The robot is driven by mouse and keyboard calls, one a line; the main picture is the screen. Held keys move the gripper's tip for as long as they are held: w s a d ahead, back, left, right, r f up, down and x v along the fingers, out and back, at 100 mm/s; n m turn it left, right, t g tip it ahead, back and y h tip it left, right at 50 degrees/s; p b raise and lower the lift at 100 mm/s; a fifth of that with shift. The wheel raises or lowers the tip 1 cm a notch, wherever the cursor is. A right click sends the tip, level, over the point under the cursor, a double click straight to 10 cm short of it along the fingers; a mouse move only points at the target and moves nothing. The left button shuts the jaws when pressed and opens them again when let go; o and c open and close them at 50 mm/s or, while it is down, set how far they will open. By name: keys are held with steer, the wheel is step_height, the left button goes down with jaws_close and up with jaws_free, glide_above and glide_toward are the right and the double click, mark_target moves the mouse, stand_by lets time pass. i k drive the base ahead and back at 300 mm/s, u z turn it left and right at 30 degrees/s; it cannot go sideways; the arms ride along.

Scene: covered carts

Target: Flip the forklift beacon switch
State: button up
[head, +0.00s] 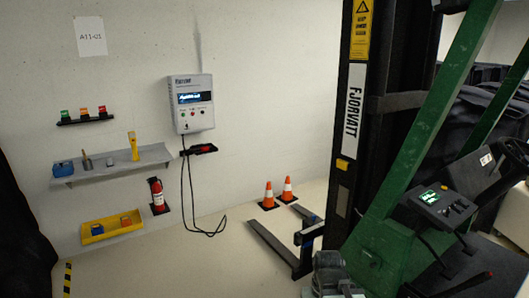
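The green forklift (375,245) fills the right side of the head view, with its dark mast (388,140) towards the middle. A dark control panel (440,207) sits beside the steering wheel (514,152). It has a lit green display (429,197) and small controls (458,206) to its right. These are too small to tell which is the beacon switch or how it is set. No beacon can be clearly made out. A grey part, apparently of my arm, shows at the bottom centre, below and left of the panel. I cannot make out my gripper's fingertips or any held thing.
Forks (272,248) stick out low to the left of the mast. Two orange cones (287,190) stand by the wall. A wall charger (192,104) has hanging cables. Shelves (112,165), a yellow tray (112,236) and an extinguisher (157,195) are at left. Floor at lower centre-left is clear.

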mark_target(454, 205)
steer(key=z, duration=1.15)
